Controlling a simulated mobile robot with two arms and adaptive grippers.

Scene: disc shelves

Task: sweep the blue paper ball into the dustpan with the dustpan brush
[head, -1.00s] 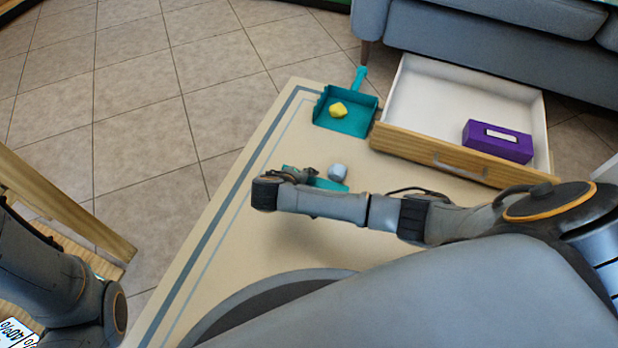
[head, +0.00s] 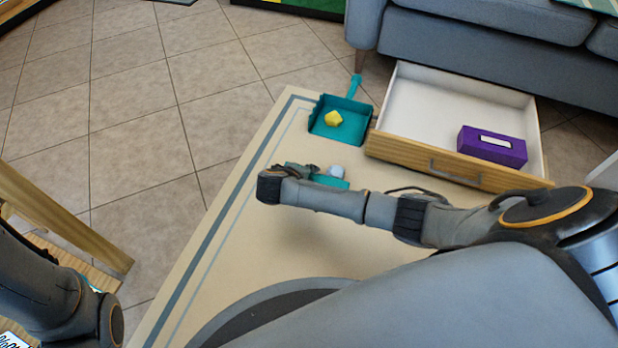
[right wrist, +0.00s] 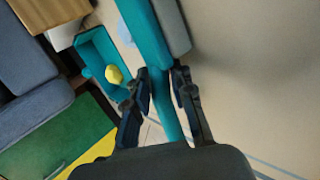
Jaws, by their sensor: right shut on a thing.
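The pale blue paper ball (head: 336,170) lies on the beige mat, just below the dustpan in the head view. The teal dustpan (head: 352,132) lies with its handle pointing away. My right gripper (head: 300,171) is shut on the teal dustpan brush (head: 331,183), whose head is at the near side of the ball and partly hides it. The right wrist view shows the brush handle (right wrist: 166,92) between my right fingers (right wrist: 160,80). There the ball (right wrist: 124,33) shows beside the brush, and the dustpan (right wrist: 88,47) lies beyond. My left gripper is out of view.
A yellow crumpled ball (head: 333,118) lies in the dustpan. An open white drawer (head: 420,100) with a wooden front and a purple box (head: 492,147) lies right of the dustpan. A grey sofa (head: 470,45) stands behind.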

